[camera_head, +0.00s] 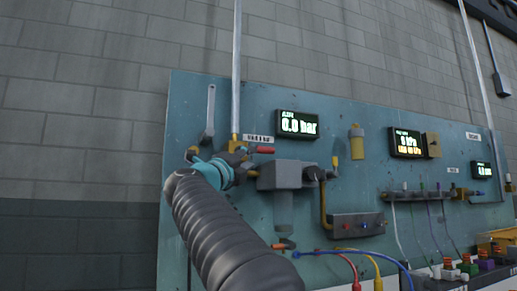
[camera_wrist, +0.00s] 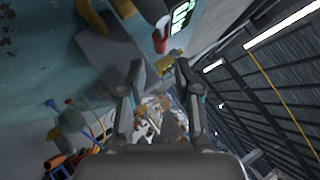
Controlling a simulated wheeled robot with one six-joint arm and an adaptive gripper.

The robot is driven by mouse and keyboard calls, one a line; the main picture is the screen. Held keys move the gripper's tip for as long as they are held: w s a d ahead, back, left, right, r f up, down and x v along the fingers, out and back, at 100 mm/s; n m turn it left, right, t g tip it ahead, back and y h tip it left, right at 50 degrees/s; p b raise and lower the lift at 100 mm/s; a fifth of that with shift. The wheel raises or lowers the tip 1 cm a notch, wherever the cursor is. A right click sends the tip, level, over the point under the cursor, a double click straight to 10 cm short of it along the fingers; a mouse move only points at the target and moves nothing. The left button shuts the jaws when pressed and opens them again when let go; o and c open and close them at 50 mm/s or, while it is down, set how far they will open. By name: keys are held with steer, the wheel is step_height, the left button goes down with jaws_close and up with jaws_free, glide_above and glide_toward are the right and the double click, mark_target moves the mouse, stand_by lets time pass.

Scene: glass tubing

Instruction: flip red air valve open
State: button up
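The red air valve handle (camera_head: 264,149) sticks out to the right from a brass fitting (camera_head: 235,144) at the foot of a vertical pipe, under a small white label. It lies level, just left of the 0.0 bar display (camera_head: 298,125). My gripper (camera_head: 243,166) is just below it, partly hidden by my own wrist. In the wrist view, my gripper (camera_wrist: 158,66) has its two fingers spread with nothing held between them. A red-ended part (camera_wrist: 160,44), likely the handle, shows just beyond the fingertips. I see no contact.
A grey regulator block (camera_head: 285,175) with a bowl sits close to the right of my gripper. A grey wrench-like lever (camera_head: 208,115) hangs at the left on the teal panel (camera_head: 187,105). A control box (camera_head: 357,225) and hoses lie lower right.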

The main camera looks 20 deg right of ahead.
mark_target(260, 152)
steer(key=p+x, duration=0.3)
steer(key=x, duration=0.6)
steer(key=shift+w+d+r, duration=0.15)
steer(key=shift+d, duration=0.05)
jaws_close()
steer(key=shift+a, duration=0.15)
